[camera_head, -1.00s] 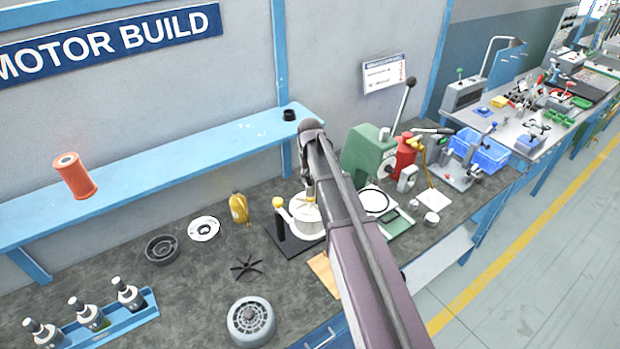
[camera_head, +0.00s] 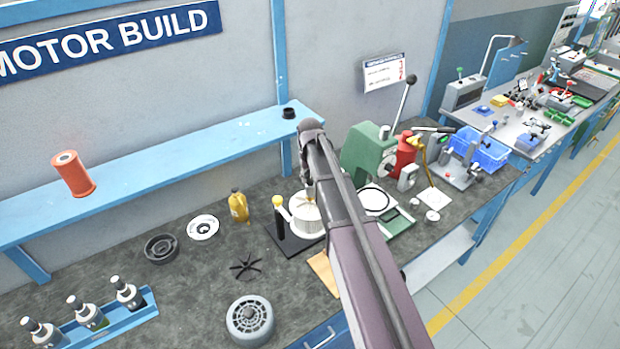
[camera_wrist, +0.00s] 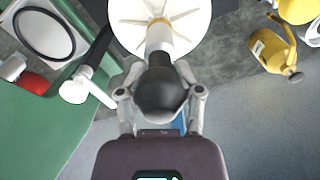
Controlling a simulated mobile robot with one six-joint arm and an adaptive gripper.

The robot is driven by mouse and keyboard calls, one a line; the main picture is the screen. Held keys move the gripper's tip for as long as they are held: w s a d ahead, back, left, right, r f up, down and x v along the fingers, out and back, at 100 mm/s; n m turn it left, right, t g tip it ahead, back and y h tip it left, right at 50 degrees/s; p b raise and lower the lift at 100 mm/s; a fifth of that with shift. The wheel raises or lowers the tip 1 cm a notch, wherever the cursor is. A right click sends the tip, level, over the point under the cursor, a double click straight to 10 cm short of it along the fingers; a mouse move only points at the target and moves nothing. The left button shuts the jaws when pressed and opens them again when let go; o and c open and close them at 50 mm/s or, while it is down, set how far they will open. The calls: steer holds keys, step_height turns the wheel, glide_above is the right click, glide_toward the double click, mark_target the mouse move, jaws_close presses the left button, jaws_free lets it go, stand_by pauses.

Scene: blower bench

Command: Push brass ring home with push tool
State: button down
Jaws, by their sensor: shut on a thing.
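A white finned wheel (camera_head: 306,216) sits on a dark base plate on the bench, and it fills the top middle of the wrist view (camera_wrist: 125,20). The push tool has a round black handle (camera_wrist: 160,92). My gripper (camera_wrist: 160,95) is shut on this handle, with one finger on each side. The tool's pale shaft points at the middle of the wheel. A brass-coloured ring (camera_wrist: 158,21) shows around the far end of the shaft, at the wheel's hub. Whether the ring is fully seated cannot be told. In the head view my arm hides most of the gripper and the tool.
A green press (camera_head: 366,155) stands close on the right. A yellow bottle (camera_head: 238,206), a black fan (camera_head: 245,267) and a grey housing (camera_head: 250,320) are on the left. Bare bench lies between them.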

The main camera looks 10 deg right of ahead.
steer(key=shift+r, duration=0.15)
steer(key=shift+r+p, duration=3.35)
steer(key=shift+p, duration=0.15)
steer(key=shift+f, duration=0.15)
